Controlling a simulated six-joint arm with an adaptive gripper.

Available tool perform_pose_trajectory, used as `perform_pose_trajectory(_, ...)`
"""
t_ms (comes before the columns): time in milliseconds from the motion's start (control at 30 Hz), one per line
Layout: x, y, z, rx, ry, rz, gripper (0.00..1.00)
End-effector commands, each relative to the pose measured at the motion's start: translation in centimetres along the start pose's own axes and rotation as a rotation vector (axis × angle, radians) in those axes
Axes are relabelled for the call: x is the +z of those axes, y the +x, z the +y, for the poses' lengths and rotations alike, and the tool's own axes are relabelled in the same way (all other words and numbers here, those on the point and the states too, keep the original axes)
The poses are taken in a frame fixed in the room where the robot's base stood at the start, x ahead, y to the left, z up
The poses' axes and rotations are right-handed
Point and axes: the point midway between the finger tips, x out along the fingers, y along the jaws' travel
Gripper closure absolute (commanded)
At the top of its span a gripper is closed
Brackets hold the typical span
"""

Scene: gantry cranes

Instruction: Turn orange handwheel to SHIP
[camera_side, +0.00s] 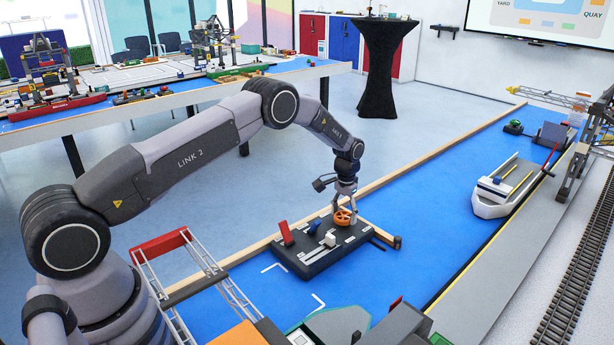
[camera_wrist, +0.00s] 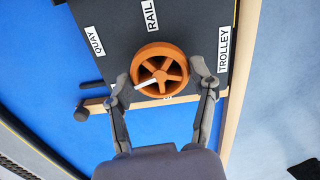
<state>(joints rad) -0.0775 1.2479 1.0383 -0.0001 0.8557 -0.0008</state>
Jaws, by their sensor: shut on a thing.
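The orange handwheel (camera_wrist: 176,68) lies on the dark control panel (camera_wrist: 190,17), near one edge. It also shows in the side view (camera_side: 343,217), at the panel's far right corner. My gripper (camera_wrist: 160,73) has one finger on each side of the wheel's rim and is shut on it. In the side view my gripper (camera_side: 344,208) points down onto the wheel. A white mark (camera_wrist: 145,84) on the wheel points to the lower left in the wrist view. A small white label just below the wheel is mostly hidden; I cannot read it.
The panel carries labels QUAY (camera_wrist: 95,41), RAIL (camera_wrist: 151,15) and TROLLEY (camera_wrist: 223,49). A red lever (camera_side: 286,233) and a white block (camera_side: 329,238) stand left of the wheel. A dark-knobbed lever (camera_side: 386,239) sticks out at right. A grey-white boat (camera_side: 492,200) sits farther right.

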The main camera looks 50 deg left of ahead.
Motion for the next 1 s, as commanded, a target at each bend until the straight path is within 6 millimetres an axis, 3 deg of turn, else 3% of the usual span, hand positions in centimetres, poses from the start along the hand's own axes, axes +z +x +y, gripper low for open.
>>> perform_pose_trajectory(400,0.0,0.07,0.01,0.0,-0.212,0.0,0.79)
perform_pose_trajectory(1000,-0.01,0.08,0.01,0.0,-0.249,0.001,0.79)
